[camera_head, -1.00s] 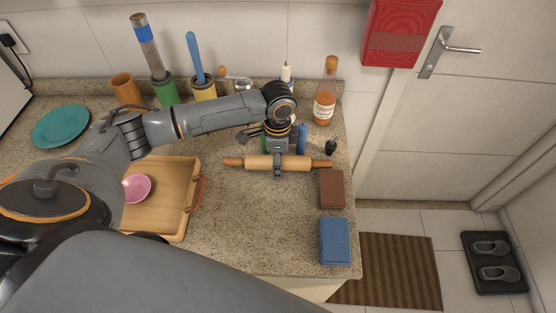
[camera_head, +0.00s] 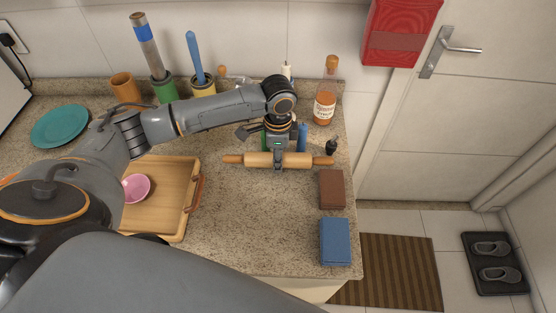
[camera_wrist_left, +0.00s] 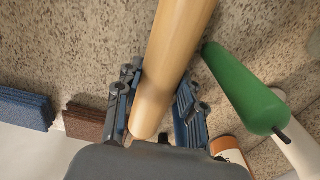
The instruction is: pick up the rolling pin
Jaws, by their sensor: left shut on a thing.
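The wooden rolling pin (camera_head: 305,161) lies crosswise in the head view, near the back right of the counter, with a darker handle at each end. My left gripper (camera_head: 279,160) comes down over its middle from above. In the left wrist view the rolling pin (camera_wrist_left: 172,52) runs between the two fingers of my left gripper (camera_wrist_left: 155,112), which is shut on it. Whether the pin is clear of the counter is hard to tell. My right gripper is not in view.
A sauce bottle (camera_head: 324,105), brown block (camera_head: 332,189) and blue block (camera_head: 335,241) are to the right. A wooden tray (camera_head: 178,222) with a pink bowl (camera_head: 136,187) is left. The front middle counter is clear.

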